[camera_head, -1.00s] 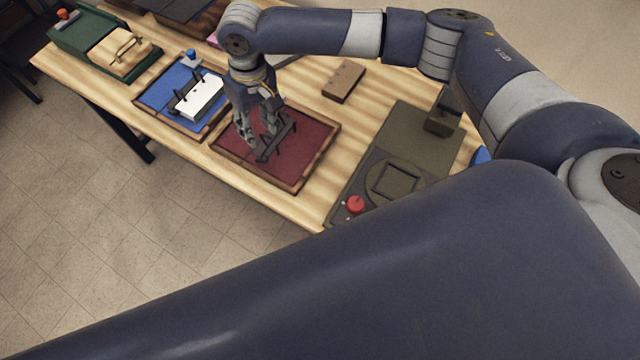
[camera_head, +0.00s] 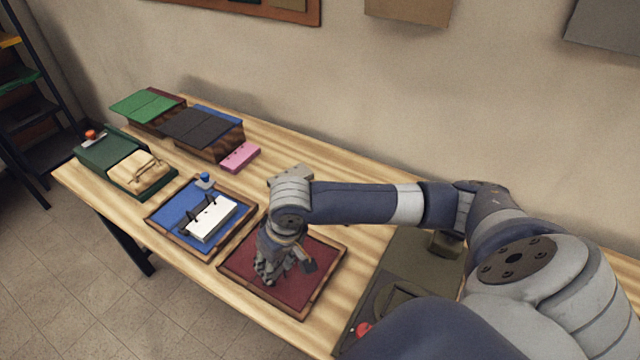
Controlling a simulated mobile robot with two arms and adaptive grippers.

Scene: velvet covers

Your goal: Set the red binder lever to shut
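The red binder (camera_head: 318,283) lies open on the table, a dark red panel with a brown wooden-looking border. My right gripper (camera_head: 270,278) points down over its left and middle part, low and close to the surface. Its fingers are seen from behind, so I cannot tell whether they are open or whether they touch anything. A small dark piece (camera_head: 309,266) shows just right of the fingers. I cannot tell whether it is the lever or part of my gripper. The binder's mechanism is otherwise hidden. My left gripper is out of view.
A blue binder (camera_head: 169,217) with white paper lies to the left, a green tray (camera_head: 107,150) beyond it. A grey-green device (camera_head: 408,254) with a red button (camera_head: 363,328) lies to the right. Covered boxes (camera_head: 203,132) and a pink block (camera_head: 240,157) stand behind.

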